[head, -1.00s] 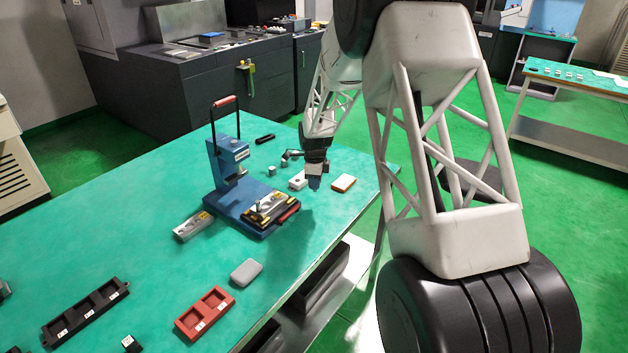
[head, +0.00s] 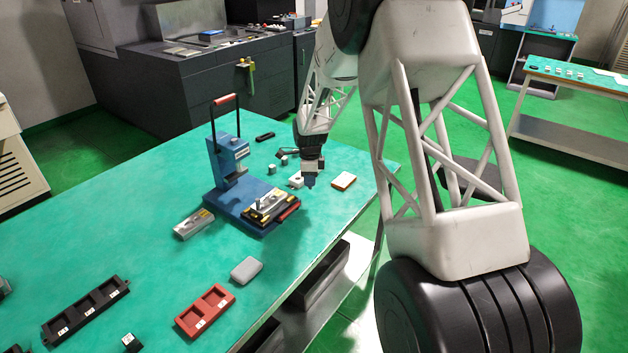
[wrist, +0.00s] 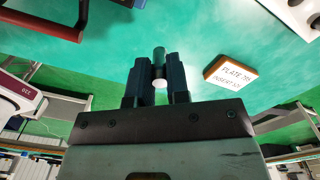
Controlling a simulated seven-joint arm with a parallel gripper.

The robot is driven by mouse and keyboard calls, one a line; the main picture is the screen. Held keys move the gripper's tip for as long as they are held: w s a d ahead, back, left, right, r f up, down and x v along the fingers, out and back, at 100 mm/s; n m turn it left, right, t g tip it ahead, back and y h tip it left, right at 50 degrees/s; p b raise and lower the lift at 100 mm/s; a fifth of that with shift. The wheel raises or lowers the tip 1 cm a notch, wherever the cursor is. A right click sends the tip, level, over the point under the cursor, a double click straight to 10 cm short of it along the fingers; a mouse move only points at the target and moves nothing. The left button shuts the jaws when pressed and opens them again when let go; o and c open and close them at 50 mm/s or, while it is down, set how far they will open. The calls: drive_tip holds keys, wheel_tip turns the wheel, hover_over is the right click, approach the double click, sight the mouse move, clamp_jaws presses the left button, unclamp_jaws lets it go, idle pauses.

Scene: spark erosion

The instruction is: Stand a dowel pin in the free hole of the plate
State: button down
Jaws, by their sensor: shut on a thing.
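My gripper (head: 310,183) hangs above the teal table, right of the blue press. In the wrist view its two dark fingers (wrist: 160,75) are shut on a dowel pin (wrist: 159,55), a short grey cylinder with a pale near end. The pin cannot be made out in the head view. The plate (head: 268,205) lies on the base of the blue press, to the left of my gripper and apart from it. Its holes are too small to tell in the head view.
The blue press (head: 226,165) has an upright handle. A grey metal block (head: 193,224), a red tray (head: 205,311) and a black tray (head: 86,312) lie farther left.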

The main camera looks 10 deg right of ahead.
sight(273, 200)
drive_tip(key=a+r+n, duration=0.1)
drive_tip(key=a+n, duration=0.2)
drive_tip(key=a, duration=0.1)
drive_tip(key=s+a+r+n, duration=0.1)
drive_tip(key=a+r+n, duration=0.1)
drive_tip(key=a+n, duration=0.1)
drive_tip(key=s+a+r+n, duration=0.1)
drive_tip(key=a+r+n, duration=0.1)
drive_tip(key=a+n, duration=0.2)
drive_tip(key=shift+s+a+r, duration=0.15)
drive_tip(key=shift+s+a, duration=0.05)
drive_tip(key=shift+a, duration=0.1)
drive_tip(key=shift+s+a+r+n, duration=0.25)
drive_tip(key=shift+a+r+n, duration=0.05)
drive_tip(key=shift+a+n, duration=0.35)
drive_tip(key=shift+f, duration=0.3)
drive_tip(key=shift+f, duration=2.85)
drive_tip(key=shift+f, duration=0.25)
drive_tip(key=c, duration=1)
unclamp_jaws()
